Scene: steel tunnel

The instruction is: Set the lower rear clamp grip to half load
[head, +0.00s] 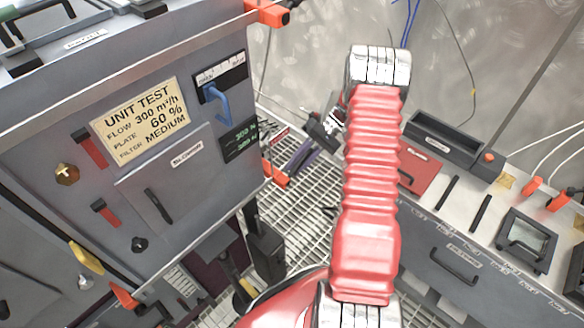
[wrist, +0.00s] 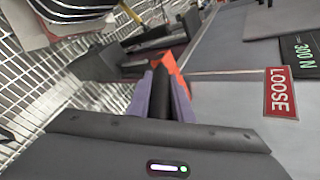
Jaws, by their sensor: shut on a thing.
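The lower rear clamp shows as an orange part (head: 276,174) at the lower rear corner of the grey test unit (head: 150,120). In the wrist view its orange body (wrist: 174,72) lies just beyond a dark grip (wrist: 161,98). My gripper (wrist: 162,104) has purple-padded fingers on both sides of this grip and is shut on it.
A red LOOSE label (wrist: 280,92) is on the unit's side by the clamp. Another orange clamp (head: 268,12) is at the upper rear corner. A grey bench (head: 465,262) stands at right. Grating floor (head: 300,207) lies between.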

